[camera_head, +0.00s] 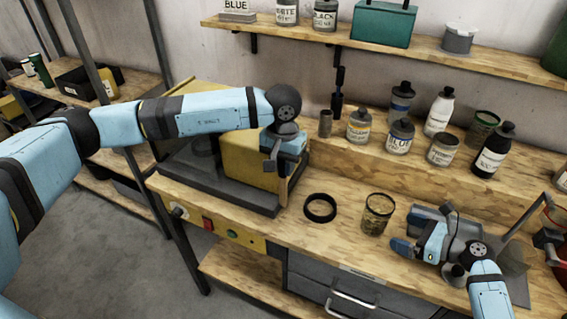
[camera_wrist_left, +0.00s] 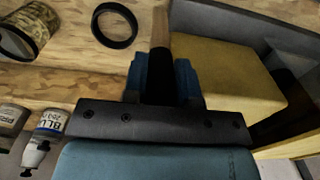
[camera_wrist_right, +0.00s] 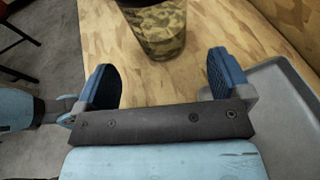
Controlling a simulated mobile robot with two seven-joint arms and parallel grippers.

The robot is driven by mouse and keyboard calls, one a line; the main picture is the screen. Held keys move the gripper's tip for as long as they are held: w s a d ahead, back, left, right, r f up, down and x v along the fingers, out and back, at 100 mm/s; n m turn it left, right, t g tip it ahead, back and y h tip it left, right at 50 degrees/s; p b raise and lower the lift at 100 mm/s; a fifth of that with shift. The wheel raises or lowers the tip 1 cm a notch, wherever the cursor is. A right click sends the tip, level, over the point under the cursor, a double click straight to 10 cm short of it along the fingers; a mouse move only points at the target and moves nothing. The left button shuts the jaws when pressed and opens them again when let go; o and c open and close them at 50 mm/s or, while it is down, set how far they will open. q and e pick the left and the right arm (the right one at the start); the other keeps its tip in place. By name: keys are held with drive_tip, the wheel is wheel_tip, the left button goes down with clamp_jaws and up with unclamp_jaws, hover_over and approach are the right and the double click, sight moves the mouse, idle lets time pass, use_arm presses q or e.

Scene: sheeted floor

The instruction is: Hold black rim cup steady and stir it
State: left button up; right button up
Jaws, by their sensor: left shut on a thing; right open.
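The black rim cup (camera_head: 377,214), see-through with a mottled pattern, stands upright on the wooden bench. It also shows in the left wrist view (camera_wrist_left: 24,34) and, with its top cut off, in the right wrist view (camera_wrist_right: 160,30). My left gripper (camera_head: 284,160) is shut on the dark handle of a stirring stick (camera_wrist_left: 161,72), whose pale wooden shaft (camera_head: 283,190) points down beside a yellow block, left of the cup. My right gripper (camera_wrist_right: 162,82) is open and empty, with the cup ahead of its two blue fingers, apart from them; it also shows in the head view (camera_head: 418,228).
A black ring (camera_head: 320,208) lies on the bench between stick and cup. The yellow block (camera_head: 245,165) stands on a dark base at left. A grey tray (camera_wrist_right: 270,110) lies beside my right gripper. Several bottles and cans, including a blue-labelled can (camera_head: 399,138), line the raised shelf behind.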

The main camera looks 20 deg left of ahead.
sight(386, 225)
use_arm(q)
wheel_tip(386, 225, down, 4)
drive_tip(key=b, duration=0.3)
use_arm(e)
drive_tip(key=x, duration=0.4)
drive_tip(key=shift+f, duration=0.35)
use_arm(q)
drive_tip(key=shift+r+p, duration=0.3)
drive_tip(key=shift+r, duration=0.1)
use_arm(e)
drive_tip(key=x, duration=0.2)
drive_tip(key=shift+w+a+r, duration=0.15)
drive_tip(key=shift+w+a, duration=0.05)
drive_tip(key=shift+a, duration=0.25)
drive_tip(key=shift+w+a, duration=0.15)
drive_tip(key=shift+a, duration=0.3)
drive_tip(key=shift+c, duration=0.3)
